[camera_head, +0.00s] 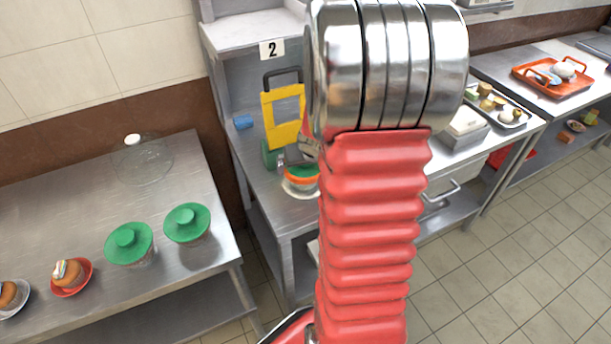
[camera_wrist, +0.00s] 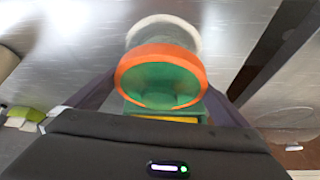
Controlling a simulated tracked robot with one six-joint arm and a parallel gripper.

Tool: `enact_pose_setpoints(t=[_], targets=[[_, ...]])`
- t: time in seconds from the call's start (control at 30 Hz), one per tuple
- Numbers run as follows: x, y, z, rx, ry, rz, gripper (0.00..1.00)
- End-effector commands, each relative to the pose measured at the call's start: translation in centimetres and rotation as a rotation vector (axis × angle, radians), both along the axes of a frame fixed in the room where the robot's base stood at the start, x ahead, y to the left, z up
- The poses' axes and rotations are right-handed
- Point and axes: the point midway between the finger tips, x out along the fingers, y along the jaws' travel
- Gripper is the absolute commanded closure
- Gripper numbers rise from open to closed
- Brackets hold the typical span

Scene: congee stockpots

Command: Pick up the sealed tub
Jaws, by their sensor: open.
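A small tub (camera_head: 301,182) with a green top, an orange rim and a pale lower part stands on the steel counter under the number 2 sign, partly hidden by my arm. In the wrist view the tub (camera_wrist: 160,78) fills the middle, its orange rim facing me. My gripper (camera_wrist: 160,85) is open, with one dark finger to each side of the tub. I cannot tell whether the fingers touch it. In the head view my gripper is mostly hidden behind my arm, close above the tub.
Two green-lidded bowls (camera_head: 128,243) (camera_head: 187,223) stand on the left table. A tray of food (camera_head: 500,108) lies to the right.

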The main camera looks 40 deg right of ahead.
Motion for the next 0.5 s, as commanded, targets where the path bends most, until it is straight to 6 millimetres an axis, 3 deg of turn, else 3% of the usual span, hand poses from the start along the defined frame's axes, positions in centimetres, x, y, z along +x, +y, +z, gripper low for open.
enact_pose_setpoints(t=[0.2, 0.5], targets=[[-0.02, 0.02, 0.0, 0.0, 0.0, 0.0, 0.01], [-0.01, 0.02, 0.0, 0.0, 0.0, 0.0, 0.22]])
